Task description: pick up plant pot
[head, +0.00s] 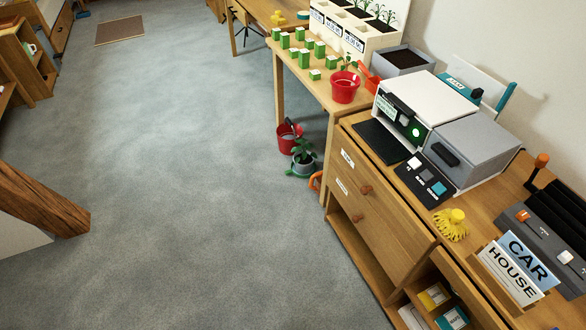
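A red pot (344,90) stands upright near the front edge of the wooden table (313,87) at the upper right, with a small green seedling (348,63) showing just behind its rim. A grey pot with a leafy green plant (304,163) stands on the floor below, beside the table leg. A red bucket (286,141) is on the floor just behind it. I cannot tell which of these is the named plant pot. Neither of my grippers shows in the head view.
A wooden cabinet (385,225) with drawers, holding machines and signs on top, fills the right side. A thick timber piece (45,203) juts in at left. Wooden shelves (30,62) stand at the upper left. The grey carpet (180,180) between is clear.

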